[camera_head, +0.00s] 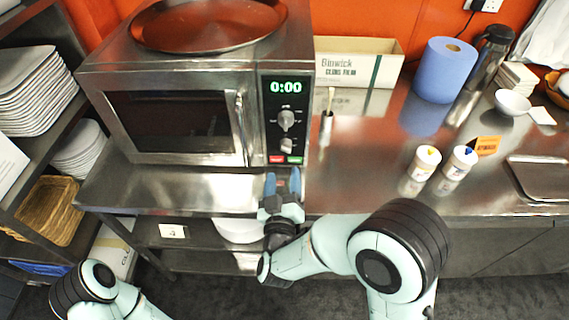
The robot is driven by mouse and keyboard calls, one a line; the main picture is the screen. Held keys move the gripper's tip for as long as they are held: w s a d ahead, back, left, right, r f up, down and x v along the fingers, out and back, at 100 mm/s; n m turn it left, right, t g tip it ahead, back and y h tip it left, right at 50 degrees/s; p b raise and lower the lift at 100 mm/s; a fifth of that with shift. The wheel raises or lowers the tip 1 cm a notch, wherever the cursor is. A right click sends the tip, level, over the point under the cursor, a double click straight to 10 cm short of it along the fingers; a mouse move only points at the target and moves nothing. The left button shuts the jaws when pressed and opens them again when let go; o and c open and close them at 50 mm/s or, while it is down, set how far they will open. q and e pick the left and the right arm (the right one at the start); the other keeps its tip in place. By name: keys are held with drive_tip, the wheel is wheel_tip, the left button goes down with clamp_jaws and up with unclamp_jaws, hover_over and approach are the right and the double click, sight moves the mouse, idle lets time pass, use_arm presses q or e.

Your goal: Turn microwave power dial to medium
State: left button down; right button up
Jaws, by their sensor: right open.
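The microwave (175,118) stands on the steel counter at the upper left, with its door shut. Its control panel shows a green 0:00 display and two knobs, an upper dial (286,119) with marks around it and a lower dial (287,145). Red and green buttons sit below them. I cannot read the dial settings. My right gripper (283,182) is open and empty just below the panel, in front of the buttons and apart from both dials. My left arm shows at the bottom left, but its gripper is out of view.
A round metal tray (208,24) lies on top of the microwave. A slim holder (326,128) stands close right of the panel. A rack with plates is at left.

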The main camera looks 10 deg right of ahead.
drive_tip(key=v, duration=0.5)
idle(0.5)
